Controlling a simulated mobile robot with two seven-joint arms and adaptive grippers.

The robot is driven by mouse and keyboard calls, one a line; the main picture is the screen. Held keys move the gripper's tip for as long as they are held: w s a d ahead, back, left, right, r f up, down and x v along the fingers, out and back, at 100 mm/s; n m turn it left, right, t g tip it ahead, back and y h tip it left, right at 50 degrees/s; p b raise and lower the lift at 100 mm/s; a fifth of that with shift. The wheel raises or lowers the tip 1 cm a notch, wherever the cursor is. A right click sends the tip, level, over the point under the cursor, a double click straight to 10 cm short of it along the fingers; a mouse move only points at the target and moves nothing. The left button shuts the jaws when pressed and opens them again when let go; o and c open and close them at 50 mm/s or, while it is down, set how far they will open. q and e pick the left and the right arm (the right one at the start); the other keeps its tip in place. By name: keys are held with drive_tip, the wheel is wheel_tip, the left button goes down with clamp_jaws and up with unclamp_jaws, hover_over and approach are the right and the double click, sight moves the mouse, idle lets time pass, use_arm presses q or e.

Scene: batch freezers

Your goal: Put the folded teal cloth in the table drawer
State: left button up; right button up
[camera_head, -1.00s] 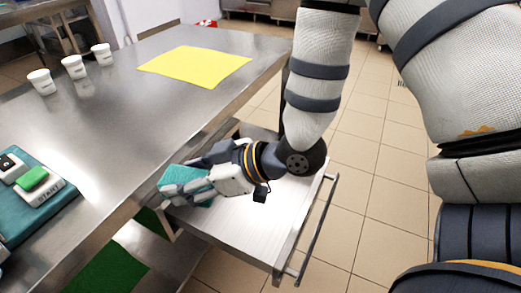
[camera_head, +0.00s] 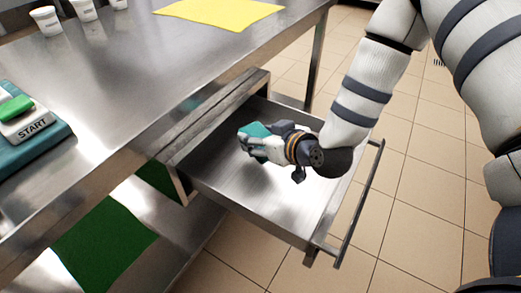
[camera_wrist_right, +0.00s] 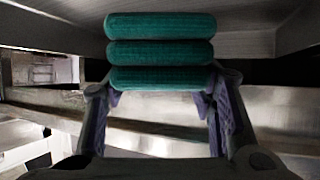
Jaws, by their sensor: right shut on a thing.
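The folded teal cloth (camera_head: 257,130) is held in my right gripper (camera_head: 248,142), over the open table drawer (camera_head: 225,187). In the right wrist view the cloth (camera_wrist_right: 160,52) shows as stacked folds between the two fingers (camera_wrist_right: 160,100). The gripper is shut on it. In the head view the hand and cloth appear within the drawer's outline; I cannot tell whether the cloth touches the drawer floor. The drawer is pulled out from under the steel table (camera_head: 130,95), with its bar handle (camera_head: 358,205) on the outer side. My left gripper is out of view.
On the table are a yellow sheet (camera_head: 220,12), white cups (camera_head: 46,20) and a teal box with a green START button (camera_head: 18,108). A green mat (camera_head: 100,245) lies on the lower shelf. The tiled floor right of the drawer is clear.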

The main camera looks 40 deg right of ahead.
drive_tip(key=shift+w+d+f, duration=0.2)
drive_tip(key=shift+d+f, duration=0.05)
drive_tip(key=shift+f, duration=0.15)
drive_tip(key=shift+w+d+f, duration=0.2)
drive_tip(key=shift+f, duration=0.2)
drive_tip(key=shift+w+d+f+b, duration=0.15)
drive_tip(key=shift+f+b, duration=0.25)
drive_tip(key=shift+f, duration=0.6)
drive_tip(key=shift+w+d+f+b, duration=0.15)
drive_tip(key=shift+f+b, duration=0.25)
drive_tip(key=shift+f, duration=0.55)
drive_tip(key=shift+f, duration=0.15)
drive_tip(key=o, duration=1.1)
